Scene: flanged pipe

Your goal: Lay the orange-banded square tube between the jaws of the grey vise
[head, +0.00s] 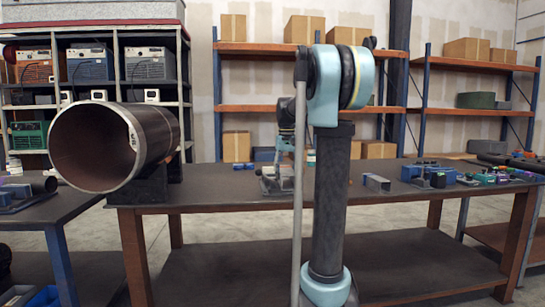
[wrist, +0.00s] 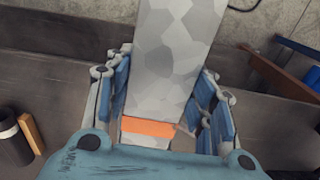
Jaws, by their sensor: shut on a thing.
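The orange-banded square tube (wrist: 176,70) fills the upper middle of the wrist view as a mottled grey bar. Its orange band (wrist: 148,127) lies between my gripper's blue-padded fingers (wrist: 168,110). My gripper is shut on the tube at that band, and the tube reaches out to the top edge. In the head view, a grey shape that looks like the vise (head: 272,181) stands on the workbench, partly behind my arm. My gripper is mostly hidden there, above or close to the vise. I cannot tell whether the tube touches the jaws.
The dark workbench (head: 230,192) also carries a short open-ended square piece (head: 377,183) and a blue fixture (head: 425,175) on the right. A large flanged pipe (head: 110,145) lies at the left. In the wrist view, a tan block (wrist: 32,133) stands beside a dark cylinder (wrist: 12,138).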

